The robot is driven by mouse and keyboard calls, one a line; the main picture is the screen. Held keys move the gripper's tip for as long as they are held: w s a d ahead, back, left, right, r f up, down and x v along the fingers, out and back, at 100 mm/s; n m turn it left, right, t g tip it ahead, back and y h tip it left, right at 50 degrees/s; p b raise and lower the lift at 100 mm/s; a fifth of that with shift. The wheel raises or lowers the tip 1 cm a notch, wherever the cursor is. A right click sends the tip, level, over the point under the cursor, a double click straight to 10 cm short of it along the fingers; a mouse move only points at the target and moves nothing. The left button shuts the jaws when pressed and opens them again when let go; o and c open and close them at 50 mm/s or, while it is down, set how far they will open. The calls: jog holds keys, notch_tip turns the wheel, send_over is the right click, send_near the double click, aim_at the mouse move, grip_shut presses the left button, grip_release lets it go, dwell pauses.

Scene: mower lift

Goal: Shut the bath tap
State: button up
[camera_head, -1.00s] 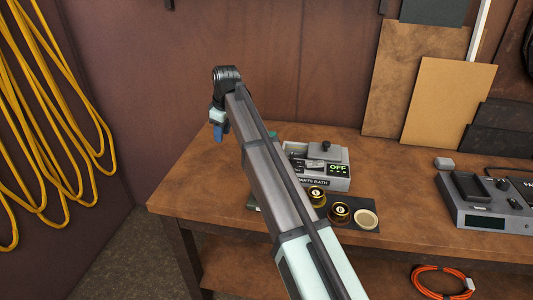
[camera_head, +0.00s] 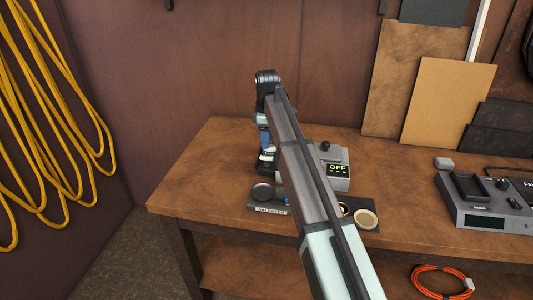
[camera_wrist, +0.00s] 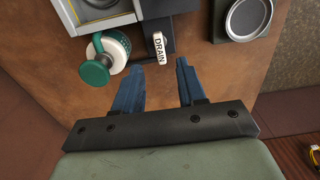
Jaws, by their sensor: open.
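The bath (camera_head: 338,172) is a grey box on the bench with a display reading OFF; my arm hides its left part. In the wrist view, a white piece marked DRAIN (camera_wrist: 158,48) sits against a dark block at the bath's edge; it looks like the tap lever. A green round knob with a white collar (camera_wrist: 95,72) is just left of it. My gripper (camera_wrist: 163,66) is open and empty, its blue fingertips apart, just short of the DRAIN piece. In the head view my gripper (camera_head: 266,165) is beside the bath's left side, partly hidden.
A tray with a round dark dish (camera_head: 263,192) is in front left of the bath; the dish also shows in the wrist view (camera_wrist: 248,18). A cream round lid (camera_head: 366,218) lies right of my arm. A grey device (camera_head: 485,200) stands farther right. The bench's left end is clear.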

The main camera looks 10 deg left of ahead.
aim_at(266, 156)
jog(key=shift+f, duration=3.2)
jog(key=shift+c, duration=0.4)
grip_shut()
